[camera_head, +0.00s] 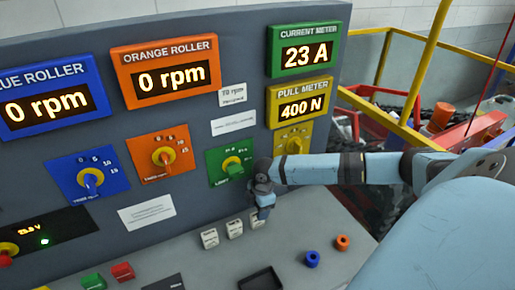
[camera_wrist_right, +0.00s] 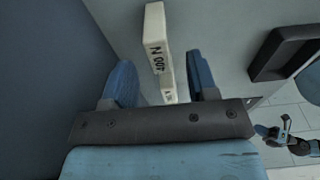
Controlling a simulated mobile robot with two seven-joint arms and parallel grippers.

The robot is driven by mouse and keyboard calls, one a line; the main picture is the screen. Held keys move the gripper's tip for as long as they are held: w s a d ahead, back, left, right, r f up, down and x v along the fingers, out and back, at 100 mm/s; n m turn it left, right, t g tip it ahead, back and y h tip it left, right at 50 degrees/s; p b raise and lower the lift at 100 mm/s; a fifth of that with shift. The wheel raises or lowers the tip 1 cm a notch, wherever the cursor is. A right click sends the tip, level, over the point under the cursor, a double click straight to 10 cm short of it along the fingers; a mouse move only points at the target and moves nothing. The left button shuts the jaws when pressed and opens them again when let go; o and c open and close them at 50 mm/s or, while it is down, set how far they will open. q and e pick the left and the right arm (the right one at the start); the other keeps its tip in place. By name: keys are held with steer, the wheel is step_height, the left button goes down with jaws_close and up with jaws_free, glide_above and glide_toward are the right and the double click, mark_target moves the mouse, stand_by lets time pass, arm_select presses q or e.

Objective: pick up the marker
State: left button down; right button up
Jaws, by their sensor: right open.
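Three small white markers stand in a row on the grey desk, a left one (camera_head: 209,239), a middle one (camera_head: 234,228) and a right one (camera_head: 257,219). My right gripper (camera_head: 265,206) points down at the right marker and partly covers it. In the right wrist view its two blue fingers (camera_wrist_right: 162,82) are apart. A white marker (camera_wrist_right: 168,90) shows between them, partly hidden by the gripper body.
The upright panel rises behind the markers, with a green dial plate (camera_head: 230,161) close to my gripper. Bare desk lies between.

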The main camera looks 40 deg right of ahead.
mark_target(255, 224)
step_height(255, 224, down, 3)
steer(key=shift+w+a+f, duration=0.1)
steer(key=shift+a, duration=0.05)
jaws_close()
